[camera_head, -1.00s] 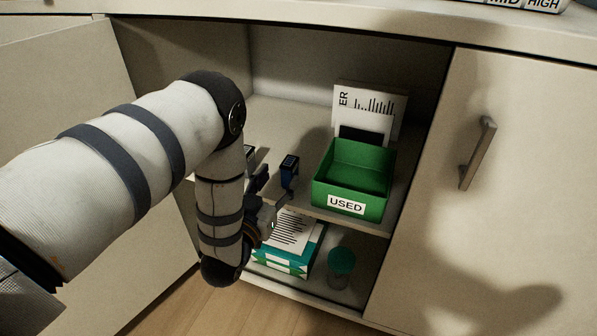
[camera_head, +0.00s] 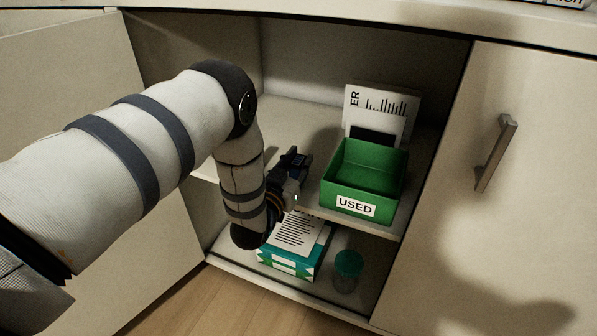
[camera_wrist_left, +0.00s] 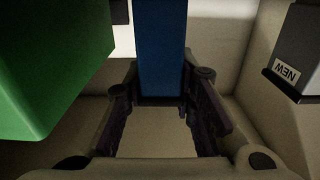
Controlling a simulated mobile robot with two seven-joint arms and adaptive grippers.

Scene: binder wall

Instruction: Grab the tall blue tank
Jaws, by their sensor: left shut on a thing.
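The tall blue tank (camera_wrist_left: 161,45) shows in the left wrist view as an upright blue block between the fingers of my left gripper (camera_wrist_left: 165,112). The fingers are shut on it. In the head view my left gripper (camera_head: 290,168) is inside the open cabinet at upper-shelf height, left of the green box. I cannot make out the tank apart from the dark gripper there. My right gripper is in neither view.
A green box labelled USED (camera_head: 357,207) stands close right of the gripper, with a white chart card (camera_head: 403,101) behind it. The lower shelf holds a teal-and-white box (camera_head: 282,264) and a teal-lidded jar (camera_head: 348,263). A grey box labelled NEW (camera_wrist_left: 296,50) shows in the wrist view.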

